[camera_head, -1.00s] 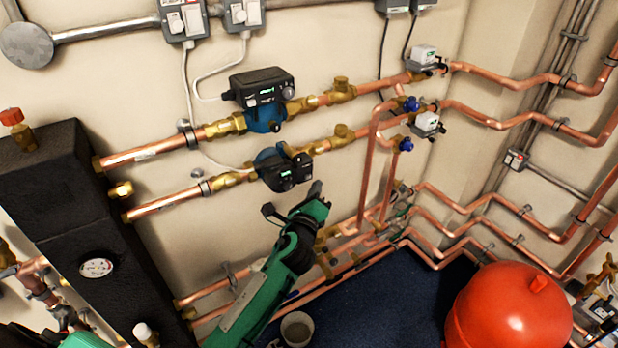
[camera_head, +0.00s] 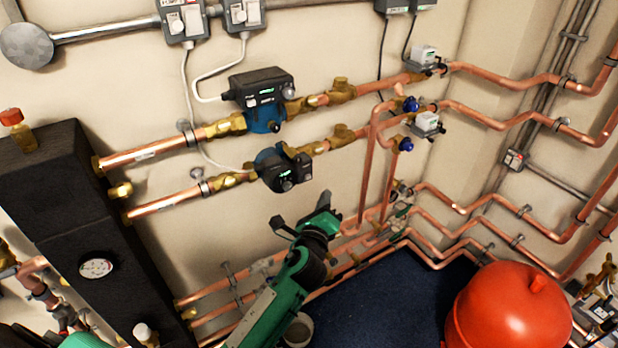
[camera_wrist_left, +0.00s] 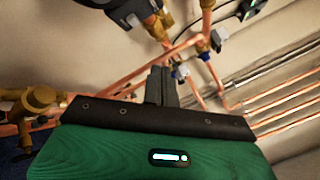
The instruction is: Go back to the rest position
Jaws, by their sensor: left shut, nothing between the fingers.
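My left arm comes up from the bottom of the head view, green with a dark wrist. My left gripper (camera_head: 325,198) is in front of the wall, just right of and below the lower pump (camera_head: 284,169). In the left wrist view the gripper's dark fingers (camera_wrist_left: 161,84) are together with nothing between them. Copper pipes and valves lie beyond the fingers there. Whether the gripper touches any pipe cannot be told. My right gripper is not in view.
The upper pump (camera_head: 262,98) sits on the higher copper pipe. Blue-handled valves (camera_head: 405,144) are to the right. A red tank (camera_head: 510,308) stands at lower right on the dark blue floor (camera_head: 385,305).

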